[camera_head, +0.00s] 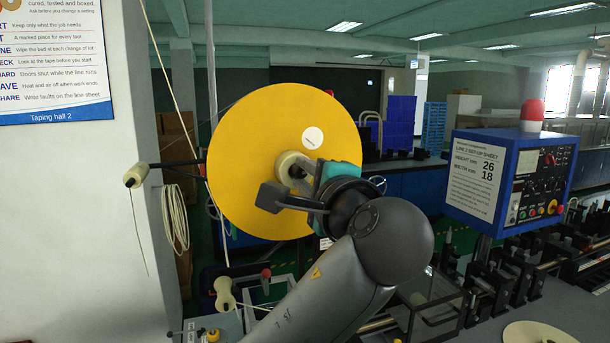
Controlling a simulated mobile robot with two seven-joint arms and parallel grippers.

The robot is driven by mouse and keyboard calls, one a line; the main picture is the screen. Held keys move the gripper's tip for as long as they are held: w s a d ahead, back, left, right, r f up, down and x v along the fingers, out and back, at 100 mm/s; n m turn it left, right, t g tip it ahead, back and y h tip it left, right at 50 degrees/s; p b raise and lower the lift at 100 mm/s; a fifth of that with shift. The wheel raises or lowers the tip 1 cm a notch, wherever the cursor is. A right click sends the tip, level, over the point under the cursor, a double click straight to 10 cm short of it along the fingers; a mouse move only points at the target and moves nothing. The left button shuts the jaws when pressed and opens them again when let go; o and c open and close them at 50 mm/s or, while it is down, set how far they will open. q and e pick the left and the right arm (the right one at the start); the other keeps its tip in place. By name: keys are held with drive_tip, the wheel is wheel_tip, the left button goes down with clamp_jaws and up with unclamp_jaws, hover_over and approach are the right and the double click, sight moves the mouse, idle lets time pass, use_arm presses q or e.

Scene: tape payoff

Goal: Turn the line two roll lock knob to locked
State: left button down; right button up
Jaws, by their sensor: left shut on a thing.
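The large yellow roll disc (250,130) stands upright in the middle left of the head view. My left gripper (296,174) is at the hub, shut on the knob. The gripper and wrist cover the knob's right and lower parts, so its lock position cannot be read. My right gripper is not in view.
A cream guide roller (136,176) on a dark arm is left of the disc, and another roller (225,294) is below. A blue control box (512,180) with a red lamp stands right. A white wall (65,220) fills the left side.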

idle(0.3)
use_arm(q)
drive_tip(key=c, duration=0.7)
unclamp_jaws()
drive_tip(key=shift+w, duration=0.1)
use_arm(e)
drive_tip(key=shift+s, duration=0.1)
